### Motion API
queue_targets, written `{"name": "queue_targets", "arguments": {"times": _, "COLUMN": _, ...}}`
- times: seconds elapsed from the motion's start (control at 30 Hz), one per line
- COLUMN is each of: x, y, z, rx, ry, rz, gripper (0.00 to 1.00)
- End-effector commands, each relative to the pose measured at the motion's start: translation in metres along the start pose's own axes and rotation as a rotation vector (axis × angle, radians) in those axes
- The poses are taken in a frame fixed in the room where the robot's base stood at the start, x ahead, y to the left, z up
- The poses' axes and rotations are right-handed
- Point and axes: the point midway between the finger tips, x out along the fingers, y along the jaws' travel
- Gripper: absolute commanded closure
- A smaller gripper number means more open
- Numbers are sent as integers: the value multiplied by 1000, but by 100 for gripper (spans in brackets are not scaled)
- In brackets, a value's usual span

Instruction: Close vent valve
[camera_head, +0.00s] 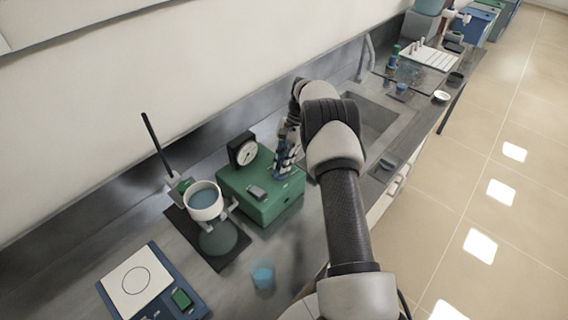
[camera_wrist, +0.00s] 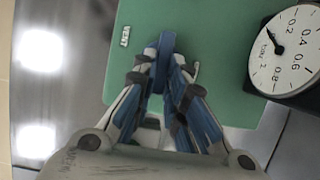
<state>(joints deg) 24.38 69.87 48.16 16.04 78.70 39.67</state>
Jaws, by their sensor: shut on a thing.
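The vent valve (camera_wrist: 166,46) shows as a narrow blue handle on a green box, beside a small white VENT label (camera_wrist: 125,36) in the wrist view. My gripper (camera_wrist: 165,65) is shut on the handle, with one finger on each side. The fingers hide the lower part of the handle and its base. In the head view my gripper (camera_head: 284,168) reaches down onto the right part of the green box (camera_head: 253,208). The valve is too hidden there to make out. A round gauge (camera_wrist: 290,50) stands beside the valve, its needle pointing to the upper left.
Left of the green box is a stand holding a white bowl (camera_head: 204,205). A blue cup (camera_head: 263,276) stands in front, and a blue-sided plate device (camera_head: 150,285) lies at lower left. A sink (camera_head: 370,118) is behind my arm. The wall runs close behind.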

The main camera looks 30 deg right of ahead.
Motion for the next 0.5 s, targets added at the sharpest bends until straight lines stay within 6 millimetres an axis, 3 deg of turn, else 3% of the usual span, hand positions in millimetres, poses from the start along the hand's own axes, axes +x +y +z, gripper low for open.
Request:
{"name": "queue_targets", "arguments": {"times": 0.4, "x": 0, "y": 0, "z": 0, "rx": -9, "ry": -1, "rz": 3, "gripper": 100}}
{"name": "queue_targets", "arguments": {"times": 0.43, "x": 0, "y": 0, "z": 0, "rx": -9, "ry": -1, "rz": 3, "gripper": 86}}
{"name": "queue_targets", "arguments": {"times": 0.5, "x": 0, "y": 0, "z": 0, "rx": -8, "ry": -1, "rz": 3, "gripper": 81}}
